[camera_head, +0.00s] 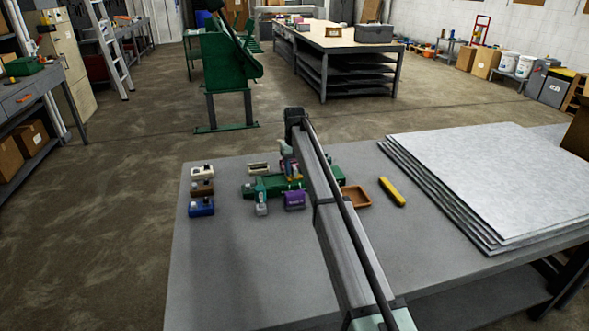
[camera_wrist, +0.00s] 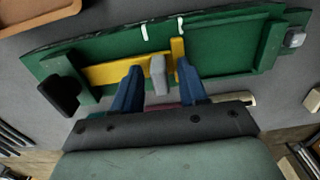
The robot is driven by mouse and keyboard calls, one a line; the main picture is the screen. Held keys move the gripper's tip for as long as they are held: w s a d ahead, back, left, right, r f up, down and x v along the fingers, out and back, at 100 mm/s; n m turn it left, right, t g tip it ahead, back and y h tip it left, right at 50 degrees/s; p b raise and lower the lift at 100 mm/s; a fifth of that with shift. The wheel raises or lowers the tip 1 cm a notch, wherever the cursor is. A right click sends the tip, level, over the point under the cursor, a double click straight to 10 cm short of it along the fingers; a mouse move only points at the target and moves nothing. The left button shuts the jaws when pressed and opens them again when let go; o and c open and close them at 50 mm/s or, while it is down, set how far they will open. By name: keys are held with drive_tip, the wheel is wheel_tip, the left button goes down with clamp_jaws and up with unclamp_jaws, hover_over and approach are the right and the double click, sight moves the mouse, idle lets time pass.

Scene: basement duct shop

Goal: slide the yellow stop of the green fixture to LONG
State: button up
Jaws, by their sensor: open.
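The green fixture (camera_head: 268,186) lies on the grey table, partly hidden by my arm. In the wrist view, the fixture (camera_wrist: 225,48) spans the upper picture and carries a yellow stop (camera_wrist: 104,72), a long bar with an upright yellow piece at its right end. Two white marks (camera_wrist: 145,33) show on the fixture's green face; no lettering is readable. My gripper (camera_wrist: 158,70) is open, its blue fingers at the yellow stop on either side of a grey post (camera_wrist: 158,76). Contact cannot be told. In the head view my gripper (camera_head: 289,164) is over the fixture, partly hidden.
A black knob (camera_wrist: 60,95) sits at the fixture's left end in the wrist view. A purple block (camera_head: 294,201), brown tray (camera_head: 357,197) and loose yellow bar (camera_head: 392,192) lie nearby. Small blocks (camera_head: 202,188) stand left; metal sheets (camera_head: 490,180) lie right. The front left table is clear.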

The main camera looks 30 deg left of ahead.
drive_tip(key=shift+c, duration=0.2)
clamp_jaws()
idle(0.4)
